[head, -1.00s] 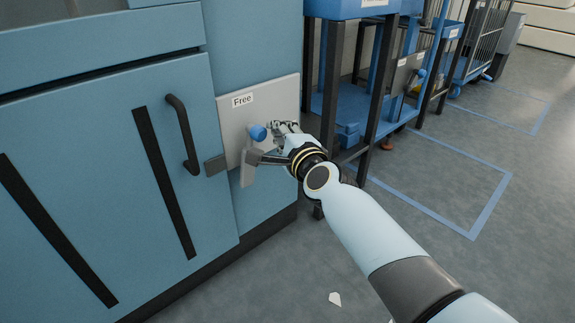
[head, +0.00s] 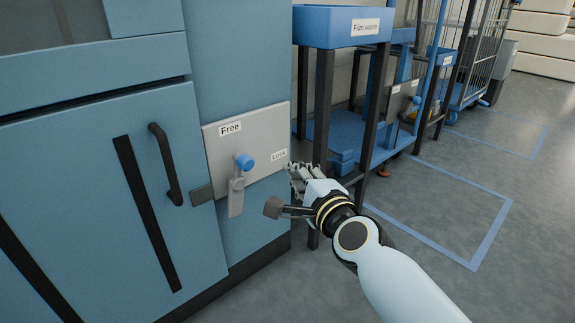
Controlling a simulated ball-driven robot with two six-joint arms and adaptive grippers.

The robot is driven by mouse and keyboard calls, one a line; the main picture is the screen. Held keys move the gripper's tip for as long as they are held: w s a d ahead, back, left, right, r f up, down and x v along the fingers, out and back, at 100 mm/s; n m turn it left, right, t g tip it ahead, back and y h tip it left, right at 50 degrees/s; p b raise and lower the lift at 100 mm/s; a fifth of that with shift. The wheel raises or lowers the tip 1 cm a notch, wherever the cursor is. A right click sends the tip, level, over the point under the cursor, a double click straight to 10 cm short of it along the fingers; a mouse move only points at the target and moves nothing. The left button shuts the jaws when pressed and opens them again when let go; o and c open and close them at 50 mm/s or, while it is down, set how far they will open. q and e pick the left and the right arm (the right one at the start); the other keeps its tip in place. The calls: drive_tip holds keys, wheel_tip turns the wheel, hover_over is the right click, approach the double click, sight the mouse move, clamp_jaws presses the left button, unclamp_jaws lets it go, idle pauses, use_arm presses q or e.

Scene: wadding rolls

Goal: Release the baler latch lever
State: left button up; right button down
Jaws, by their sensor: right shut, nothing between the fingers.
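The baler is a blue cabinet with a grey latch plate (head: 218,145) on its side panel. The plate carries a "Free" label (head: 230,128) at upper left and a "Lock" label (head: 279,155) at right. The latch lever (head: 237,197) is grey and has a blue knob (head: 244,161). The knob shows below and right of "Free" and left of "Lock"; the grey part hangs below it. My right gripper (head: 283,191) is right of the lever, apart from it, shut and empty. My left gripper is out of view.
A baler door with a black handle (head: 166,165) is left of the plate. A blue-topped stand (head: 325,27) with dark legs is close behind my right gripper. Further back are more blue stands and a wire cage (head: 482,45). Open grey floor lies at right.

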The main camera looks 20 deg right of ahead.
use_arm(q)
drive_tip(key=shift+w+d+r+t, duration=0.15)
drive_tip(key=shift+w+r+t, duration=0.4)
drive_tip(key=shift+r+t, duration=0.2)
use_arm(e)
drive_tip(key=shift+s, duration=1.05)
